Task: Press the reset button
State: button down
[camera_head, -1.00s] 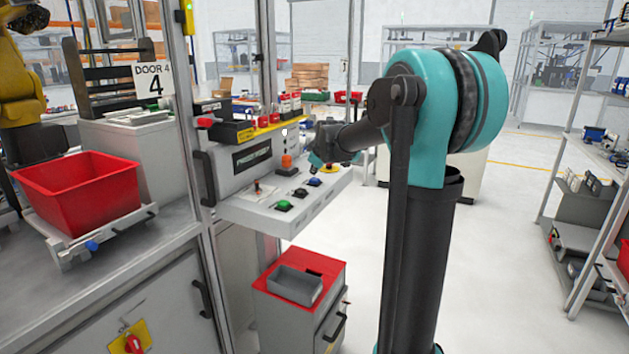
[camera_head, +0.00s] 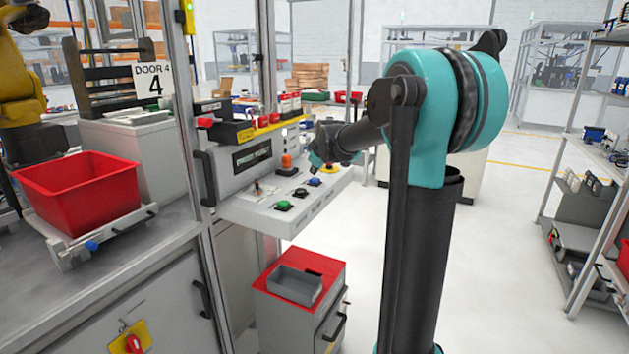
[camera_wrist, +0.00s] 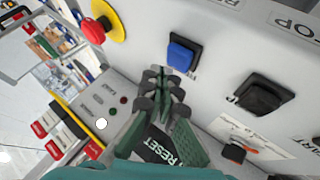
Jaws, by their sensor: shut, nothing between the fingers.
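A sloped grey control panel (camera_head: 245,213) carries several push buttons. The blue button (camera_head: 314,182) stands in its row; in the wrist view it (camera_wrist: 184,52) is a square blue cap in a black frame. Its label is mostly covered by my gripper. My gripper (camera_wrist: 160,75) is shut and empty, its fingertips just left of the blue button. I cannot tell its exact height over the panel. In the head view my gripper (camera_head: 318,158) is small and dark above the panel's far end. A black sign with the word RESET (camera_wrist: 163,150) shows between the fingers.
A red mushroom button (camera_wrist: 93,31) on a yellow disc is left of my fingers. A black button (camera_wrist: 262,95) and a selector knob (camera_wrist: 234,153) are to the right. A green button (camera_head: 283,206) and an orange lamp (camera_head: 287,161) are near.

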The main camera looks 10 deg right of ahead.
aim_at(315, 180)
jog(key=shift+f, duration=0.15)
jog(key=shift+f, duration=0.25)
jog(key=shift+f, duration=0.45)
dwell(0.8)
jog(key=shift+r, duration=0.85)
jog(key=shift+r, duration=2.5)
